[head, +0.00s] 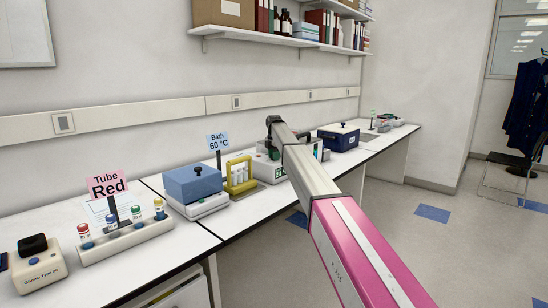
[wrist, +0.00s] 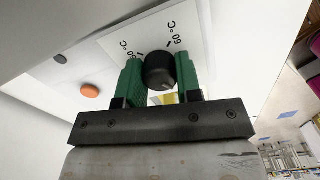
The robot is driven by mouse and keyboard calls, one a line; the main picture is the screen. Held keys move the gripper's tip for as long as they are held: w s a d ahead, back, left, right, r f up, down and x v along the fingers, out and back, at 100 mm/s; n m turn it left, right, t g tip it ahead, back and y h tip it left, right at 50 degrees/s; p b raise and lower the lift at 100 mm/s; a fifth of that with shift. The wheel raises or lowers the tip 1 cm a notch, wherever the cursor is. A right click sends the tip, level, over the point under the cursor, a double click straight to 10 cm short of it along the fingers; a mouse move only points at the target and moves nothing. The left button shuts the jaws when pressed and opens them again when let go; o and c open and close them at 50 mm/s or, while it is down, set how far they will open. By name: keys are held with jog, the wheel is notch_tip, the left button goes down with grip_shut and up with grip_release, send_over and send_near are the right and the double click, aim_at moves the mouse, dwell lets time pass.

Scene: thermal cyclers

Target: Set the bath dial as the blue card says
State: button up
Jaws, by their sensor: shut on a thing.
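The blue card (head: 218,142) stands on a post on the bench and reads "Bath 60 °C". In the wrist view, the black round dial (wrist: 159,70) sits on a white panel (wrist: 100,55). A "60 °C" label is beyond it to the right and another "°C" label, its number unreadable, to the left. My gripper (wrist: 158,72) has its green fingers on either side of the dial and is shut on it. I cannot tell where the dial's pointer stands. In the head view my arm hides most of the gripper and the dial.
An orange button (wrist: 91,90) and a dark oval part (wrist: 60,58) are on the panel left of the dial. A pink card reads "Tube Red" (head: 107,185).

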jog(key=m, duration=0.4)
jog(key=shift+m, duration=0.3)
jog(key=m, duration=0.3)
jog(key=shift+m, duration=0.3)
jog(key=m, duration=1.2)
jog(key=shift+m, duration=0.3)
jog(key=m, duration=0.3)
jog(key=shift+m, duration=0.4)
jog(key=m, duration=1.1)
jog(key=shift+m, duration=0.3)
jog(key=m, duration=0.5)
jog(key=shift+m, duration=0.3)
jog(key=m, duration=0.9)
jog(key=shift+m, duration=0.5)
